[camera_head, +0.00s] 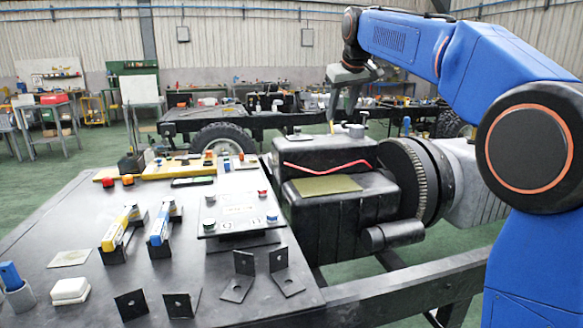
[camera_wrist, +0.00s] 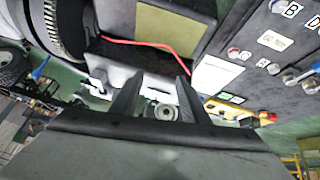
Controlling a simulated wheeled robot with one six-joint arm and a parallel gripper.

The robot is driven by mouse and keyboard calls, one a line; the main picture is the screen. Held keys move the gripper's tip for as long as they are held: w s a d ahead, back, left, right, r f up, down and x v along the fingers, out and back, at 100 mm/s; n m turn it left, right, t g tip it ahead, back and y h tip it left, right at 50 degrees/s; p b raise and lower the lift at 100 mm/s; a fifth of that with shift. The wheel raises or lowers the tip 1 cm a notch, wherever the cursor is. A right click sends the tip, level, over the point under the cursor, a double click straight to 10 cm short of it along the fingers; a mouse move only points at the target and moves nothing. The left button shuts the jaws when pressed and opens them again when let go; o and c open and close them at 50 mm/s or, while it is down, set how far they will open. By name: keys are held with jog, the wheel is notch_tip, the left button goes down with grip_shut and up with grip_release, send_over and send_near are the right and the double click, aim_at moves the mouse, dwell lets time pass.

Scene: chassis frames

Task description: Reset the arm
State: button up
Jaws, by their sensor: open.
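My blue arm reaches from the right edge up and across the top of the head view. My gripper (camera_head: 342,118) hangs from it, pointing down, behind or above the far end of the dark engine block (camera_head: 335,205). In the wrist view, the two dark fingers of my gripper (camera_wrist: 157,95) stand apart with nothing held between them. A small round metal part (camera_wrist: 165,112) shows beyond the gap. The red cable (camera_head: 325,166) lies along the engine block and shows in the wrist view too (camera_wrist: 140,43). I cannot tell the exact height of the fingertips above the engine.
A dark workbench (camera_head: 75,220) at the left holds a panel with buttons (camera_head: 238,212), a yellow tool (camera_head: 118,228), a blue tool (camera_head: 160,225), and black brackets (camera_head: 238,277). Another chassis with a wheel (camera_head: 222,140) stands behind. Green floor is open at far left.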

jog(key=s+d+f+m, duration=0.1)
jog(key=s+d+f, duration=0.15)
jog(key=s, duration=0.45)
jog(key=s+d+f, duration=0.2)
jog(key=s+d, duration=0.2)
jog(key=s, duration=0.3)
jog(key=s+d+f+m+g, duration=0.1)
jog(key=s+d+f, duration=0.2)
jog(key=s+f, duration=1.2)
jog(key=s+d+f+m+h, duration=0.1)
jog(key=s+d+f, duration=0.3)
jog(key=s+f, duration=1.1)
jog(key=s+m, duration=0.1)
jog(key=s, duration=0.4)
jog(key=shift+s+d+g, duration=0.15)
jog(key=shift+s+g, duration=0.15)
jog(key=shift+g, duration=0.1)
